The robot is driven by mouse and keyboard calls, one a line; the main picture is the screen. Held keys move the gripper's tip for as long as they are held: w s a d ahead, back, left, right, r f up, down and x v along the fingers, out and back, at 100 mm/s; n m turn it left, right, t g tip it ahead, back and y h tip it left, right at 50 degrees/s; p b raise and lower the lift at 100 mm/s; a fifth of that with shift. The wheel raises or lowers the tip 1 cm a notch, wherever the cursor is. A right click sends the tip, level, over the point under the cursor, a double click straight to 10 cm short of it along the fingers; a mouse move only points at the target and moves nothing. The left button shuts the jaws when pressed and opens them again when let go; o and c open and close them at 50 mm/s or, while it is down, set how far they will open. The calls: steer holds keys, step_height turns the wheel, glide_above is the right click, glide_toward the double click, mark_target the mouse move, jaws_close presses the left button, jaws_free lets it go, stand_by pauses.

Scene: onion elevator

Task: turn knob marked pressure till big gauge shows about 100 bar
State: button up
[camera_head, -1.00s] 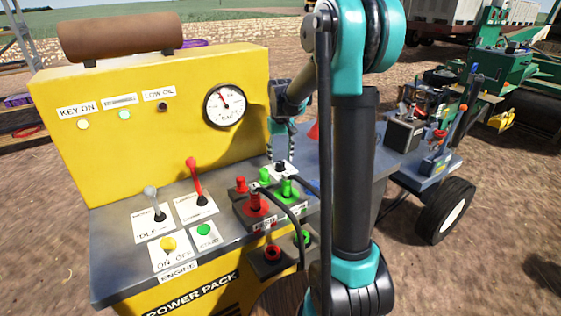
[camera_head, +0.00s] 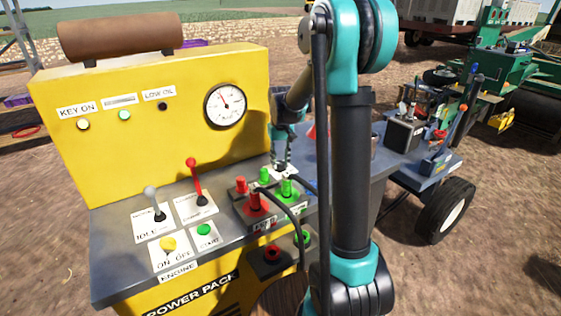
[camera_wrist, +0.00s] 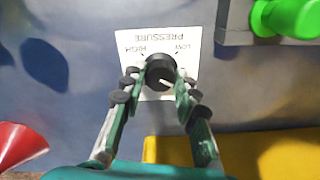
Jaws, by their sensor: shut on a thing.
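The black pressure knob (camera_wrist: 160,72) sits on a white label (camera_wrist: 190,48) marked PRESSURE, HIGH and LOW, upside down in the wrist view. A pale pointer line shows on the knob. My gripper (camera_wrist: 158,88) is shut on the knob, one finger on each side. In the head view my gripper (camera_head: 281,160) reaches down to the panel, and the knob is mostly hidden there. The big gauge (camera_head: 226,105) is a white round dial on the yellow panel. Its needle points up and slightly left; the numbers are too small to read.
Red and green hydraulic couplings (camera_head: 262,200) with black hoses stand just left of my gripper. A red lever (camera_head: 195,180) and a grey lever (camera_head: 153,200) rise from the grey deck (camera_head: 110,235). A red cone (camera_wrist: 15,143) lies at the lower left of the wrist view.

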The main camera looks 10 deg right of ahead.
mark_target(281, 162)
steer(key=shift+n, duration=0.8)
steer(key=o, duration=1.2)
steer(key=shift+c, duration=0.2)
steer(key=shift+r, duration=0.15)
step_height(281, 162, up, 12)
